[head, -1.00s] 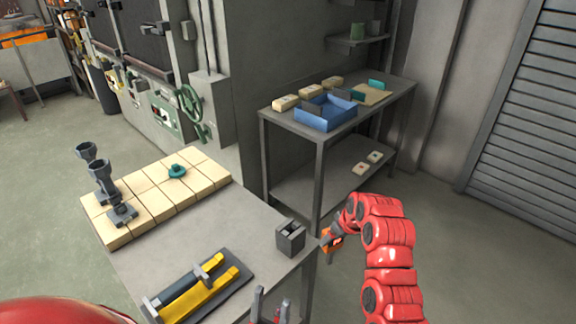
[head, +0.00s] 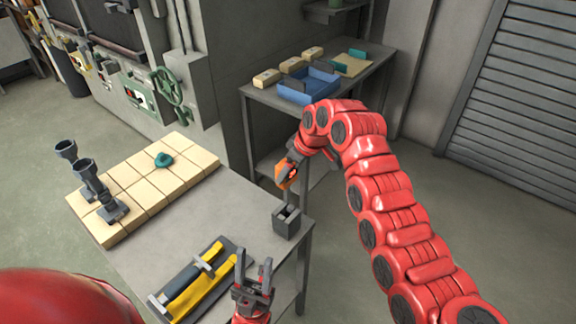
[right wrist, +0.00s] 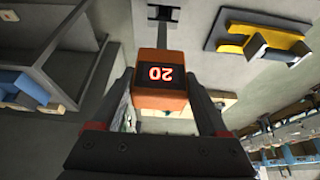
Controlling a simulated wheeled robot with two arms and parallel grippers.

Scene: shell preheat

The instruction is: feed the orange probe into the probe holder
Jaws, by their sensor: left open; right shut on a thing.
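The orange probe (head: 285,180) is held in my right gripper (head: 291,166), above the far right corner of the near table. In the right wrist view, its orange body (right wrist: 160,88) sits between my two fingers, with a lit display reading 20 upside down. The probe holder, seemingly the dark grey block with an open top (head: 287,222), stands at the table's right edge. The probe is apart from it, farther back and higher. My left gripper (head: 254,262) is open and empty near the table's front, in front of the block.
A dark tray with a yellow tool (head: 197,287) lies beside my left gripper. Pale tiles (head: 150,178) carry grey funnel-like pieces (head: 95,178) and a teal piece (head: 163,160). A blue bin (head: 308,87) stands on the back shelf table. The middle of the near table is bare.

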